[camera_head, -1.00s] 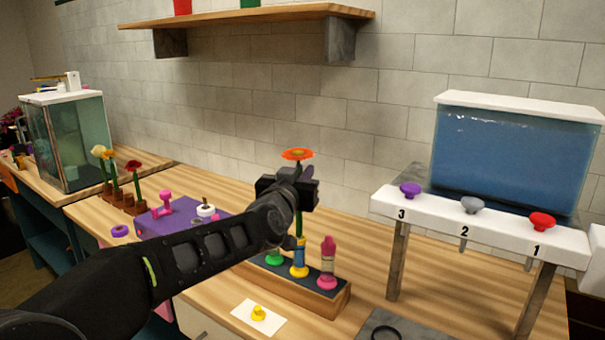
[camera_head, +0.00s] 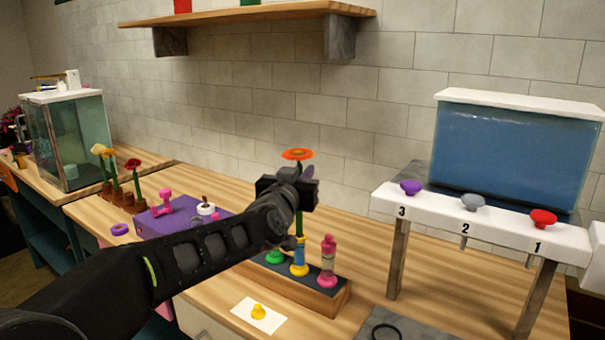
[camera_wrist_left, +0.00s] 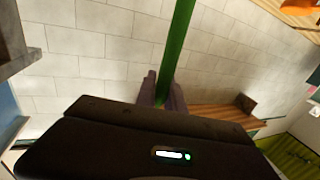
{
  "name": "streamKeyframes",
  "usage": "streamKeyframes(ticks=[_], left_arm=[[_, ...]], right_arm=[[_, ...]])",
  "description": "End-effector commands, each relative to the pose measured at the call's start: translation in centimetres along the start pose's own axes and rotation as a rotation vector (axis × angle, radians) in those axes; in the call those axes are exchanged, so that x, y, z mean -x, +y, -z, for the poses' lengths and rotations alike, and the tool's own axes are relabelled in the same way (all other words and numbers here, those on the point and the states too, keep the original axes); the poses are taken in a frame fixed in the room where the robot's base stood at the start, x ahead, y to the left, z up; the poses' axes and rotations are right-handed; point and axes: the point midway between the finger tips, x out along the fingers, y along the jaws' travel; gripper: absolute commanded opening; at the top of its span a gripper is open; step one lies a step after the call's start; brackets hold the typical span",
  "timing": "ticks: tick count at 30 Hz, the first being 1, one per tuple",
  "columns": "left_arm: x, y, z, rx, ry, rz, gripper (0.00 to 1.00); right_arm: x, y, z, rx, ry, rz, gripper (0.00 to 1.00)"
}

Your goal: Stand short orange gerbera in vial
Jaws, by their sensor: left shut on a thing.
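The orange gerbera (camera_head: 298,154) stands upright with its green stem (camera_head: 299,222) in my left gripper (camera_head: 303,187). In the left wrist view the gripper's fingers (camera_wrist_left: 162,92) are shut on the green stem (camera_wrist_left: 178,40). The stem's lower end comes down at the vial with the yellow base (camera_head: 299,270), the middle one in the wooden rack (camera_head: 322,297). I cannot tell how deep the stem sits in it. A vial with a green base (camera_head: 274,257) stands to its left and a pink-capped one (camera_head: 328,262) to its right. My right gripper is not in view.
A white stand with numbered knobs and a blue tank (camera_head: 510,150) is at the right. A purple block (camera_head: 165,222) and a brown holder with other flowers (camera_head: 124,200) are at the left. A yellow stopper (camera_head: 258,311) sits on a white card in front.

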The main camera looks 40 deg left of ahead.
Motion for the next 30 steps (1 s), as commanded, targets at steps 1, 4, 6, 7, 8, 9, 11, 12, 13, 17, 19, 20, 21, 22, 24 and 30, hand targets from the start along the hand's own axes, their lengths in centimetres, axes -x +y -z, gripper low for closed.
streamKeyframes(ticks=[1, 4, 6, 7, 8, 9, 11, 12, 13, 17, 19, 20, 21, 22, 24, 30], left_arm=[[0.0, 0.0, 0.0, 0.000, 0.000, 0.000, 0.00], [0.0, 0.0, -0.2, 0.000, 0.000, 0.000, 0.00], [0.0, 0.0, -0.4, 0.000, 0.000, 0.000, 0.00], [0.0, 0.0, -0.5, 0.000, 0.000, 0.000, 0.00], [0.0, 0.0, -0.6, 0.000, 0.000, 0.000, 0.00], [0.0, 0.0, -0.7, 0.000, 0.000, 0.000, 0.00], [0.0, 0.0, -0.8, 0.000, 0.000, 0.000, 0.00], [0.0, 0.0, -0.9, 0.000, 0.000, 0.000, 0.00], [0.0, 0.0, -1.0, 0.000, 0.000, 0.000, 0.00], [0.0, 0.0, -1.4, 0.000, 0.000, 0.000, 0.00], [0.0, 0.0, -1.6, 0.000, 0.000, 0.000, 0.00], [0.0, 0.0, -1.7, 0.000, 0.000, 0.000, 0.00], [0.0, 0.0, -1.8, 0.000, 0.000, 0.000, 0.00], [0.0, 0.0, -1.9, 0.000, 0.000, 0.000, 0.00], [0.0, 0.0, -2.0, 0.000, 0.000, 0.000, 0.00], [0.0, 0.0, -2.6, 0.000, 0.000, 0.000, 0.00]], right_arm=[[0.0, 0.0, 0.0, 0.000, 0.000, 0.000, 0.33], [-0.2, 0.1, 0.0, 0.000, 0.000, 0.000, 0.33], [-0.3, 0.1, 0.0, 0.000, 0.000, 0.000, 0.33], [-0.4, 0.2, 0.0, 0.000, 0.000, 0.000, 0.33], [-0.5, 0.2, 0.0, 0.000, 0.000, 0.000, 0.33], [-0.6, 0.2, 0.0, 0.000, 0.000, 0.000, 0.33], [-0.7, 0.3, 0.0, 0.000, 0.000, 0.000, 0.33], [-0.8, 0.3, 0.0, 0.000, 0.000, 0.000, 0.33], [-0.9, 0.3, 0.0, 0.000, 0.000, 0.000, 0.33], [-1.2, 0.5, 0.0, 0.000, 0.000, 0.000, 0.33], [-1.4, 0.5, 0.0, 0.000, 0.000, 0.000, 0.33], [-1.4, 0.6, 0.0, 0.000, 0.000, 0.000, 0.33], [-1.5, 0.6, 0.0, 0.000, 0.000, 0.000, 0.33], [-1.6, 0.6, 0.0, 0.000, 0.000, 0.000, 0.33], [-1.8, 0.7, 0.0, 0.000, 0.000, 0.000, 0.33], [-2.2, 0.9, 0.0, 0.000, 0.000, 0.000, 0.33]])
